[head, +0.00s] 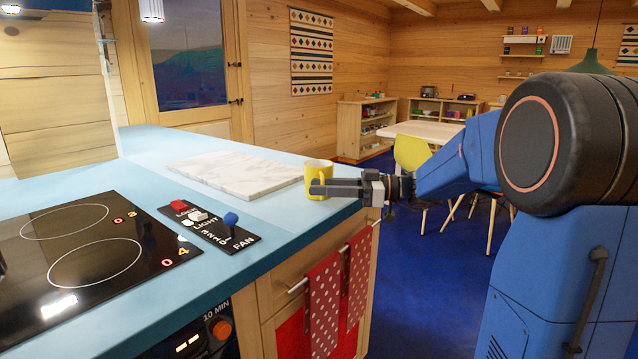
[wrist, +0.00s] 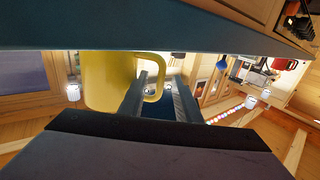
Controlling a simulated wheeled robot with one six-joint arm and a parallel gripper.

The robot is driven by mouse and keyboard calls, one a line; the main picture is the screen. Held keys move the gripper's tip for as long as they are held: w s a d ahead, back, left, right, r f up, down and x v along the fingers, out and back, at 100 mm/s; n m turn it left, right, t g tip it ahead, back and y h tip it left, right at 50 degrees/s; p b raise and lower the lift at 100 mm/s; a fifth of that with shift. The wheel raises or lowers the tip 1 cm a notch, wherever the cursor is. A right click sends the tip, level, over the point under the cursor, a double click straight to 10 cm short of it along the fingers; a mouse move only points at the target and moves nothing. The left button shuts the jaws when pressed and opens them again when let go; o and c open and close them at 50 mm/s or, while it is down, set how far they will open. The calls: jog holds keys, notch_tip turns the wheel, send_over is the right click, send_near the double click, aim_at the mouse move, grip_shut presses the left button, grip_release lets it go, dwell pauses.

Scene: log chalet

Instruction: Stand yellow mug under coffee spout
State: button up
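The yellow mug (head: 316,169) stands upright on the blue counter (head: 275,222), near its right edge and beside a marble board. My gripper (head: 330,187) is at the mug, its fingers overlapping the mug's lower right side in the head view. In the wrist view, which looks upside down, the mug (wrist: 105,80) is close and its handle reaches between the two fingers of my gripper (wrist: 160,92). The fingers are apart, with a gap beside the handle. I cannot make out a coffee spout in either view.
A white marble board (head: 240,172) lies behind and left of the mug. A black hob (head: 85,255) and a switch panel (head: 208,227) are nearer on the counter. Red towels (head: 325,300) hang below the edge. A yellow chair (head: 412,152) stands at a table beyond.

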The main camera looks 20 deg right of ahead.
jog(key=shift+c, duration=0.2)
grip_shut()
jog(key=shift+r, duration=0.1)
